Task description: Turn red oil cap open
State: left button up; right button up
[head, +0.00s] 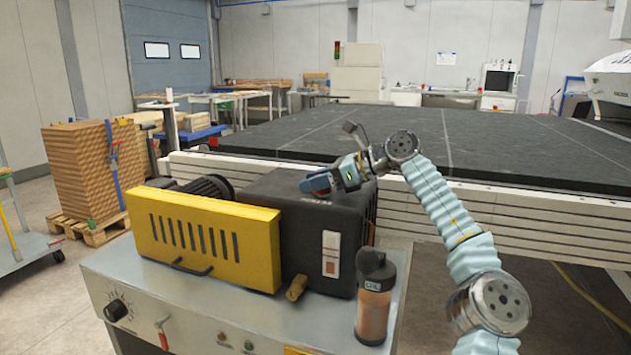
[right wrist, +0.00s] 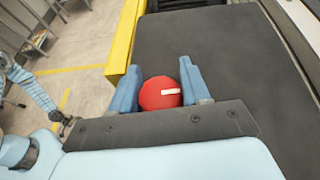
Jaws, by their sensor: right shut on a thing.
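The red oil cap (right wrist: 160,94) shows in the right wrist view as a round red knob with a white bar mark, on top of the dark machine housing (right wrist: 225,65). My right gripper (right wrist: 160,88) has its two blue fingers on either side of the cap, shut on it. In the head view my right gripper (head: 318,184) is over the top of the black housing (head: 300,228), and a bit of red shows under it; most of the cap is hidden there.
A yellow vented guard (head: 205,243) stands left of the housing. A brown bottle (head: 375,300) marked OIL stands at the front right of the grey cabinet. A small cork-like plug (head: 296,288) lies in front of the housing. A large dark-topped table (head: 450,140) lies behind.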

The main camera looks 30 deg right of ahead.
jog(key=shift+f, duration=0.1)
jog(key=o, duration=1)
jog(key=shift+c, duration=0.2)
jog(key=v, duration=1.3)
jog(key=shift+s+d+r, duration=0.2)
jog(key=shift+s+d, duration=0.05)
